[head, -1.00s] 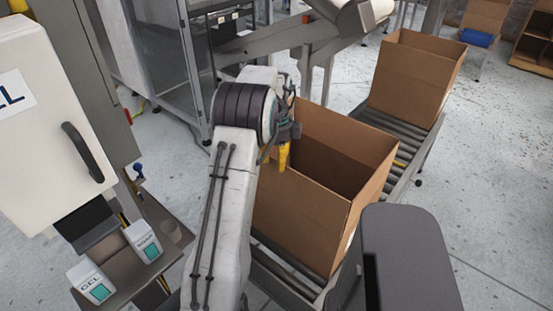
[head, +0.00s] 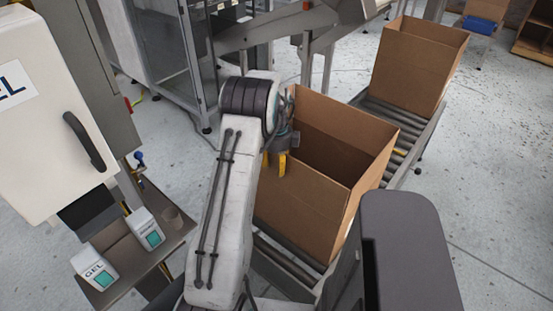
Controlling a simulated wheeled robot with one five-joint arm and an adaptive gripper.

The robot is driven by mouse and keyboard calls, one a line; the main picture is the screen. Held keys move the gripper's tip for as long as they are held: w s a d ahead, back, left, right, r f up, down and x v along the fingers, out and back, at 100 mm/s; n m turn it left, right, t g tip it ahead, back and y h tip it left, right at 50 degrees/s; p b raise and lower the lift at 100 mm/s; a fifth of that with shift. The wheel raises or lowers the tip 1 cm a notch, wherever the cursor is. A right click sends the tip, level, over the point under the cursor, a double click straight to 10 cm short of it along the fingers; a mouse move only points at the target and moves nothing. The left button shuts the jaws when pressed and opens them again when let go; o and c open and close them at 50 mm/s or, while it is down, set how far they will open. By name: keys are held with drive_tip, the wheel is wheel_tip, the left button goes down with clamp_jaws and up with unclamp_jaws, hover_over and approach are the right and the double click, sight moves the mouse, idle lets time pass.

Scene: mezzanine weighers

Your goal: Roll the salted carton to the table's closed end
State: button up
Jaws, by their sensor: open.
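A large open brown carton (head: 310,205) stands upright on the near part of a grey roller table (head: 285,262). A second open brown carton (head: 408,72) stands farther along the same rollers at the upper right. No label telling which one is salted can be read. My gripper (head: 274,165), with yellow fingers, points down at the near carton's left side. Its fingers are open and hold nothing visible. I cannot tell whether they touch the carton wall. My arm hides part of the near carton's left side.
A white cabinet (head: 45,110) with a dark handle stands at the left. A glass-sided machine frame (head: 165,60) stands behind. Bare rollers show between the cartons.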

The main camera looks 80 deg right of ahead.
drive_tip(key=shift+f, duration=0.1)
drive_tip(key=shift+c, duration=0.2)
clamp_jaws()
idle(0.5)
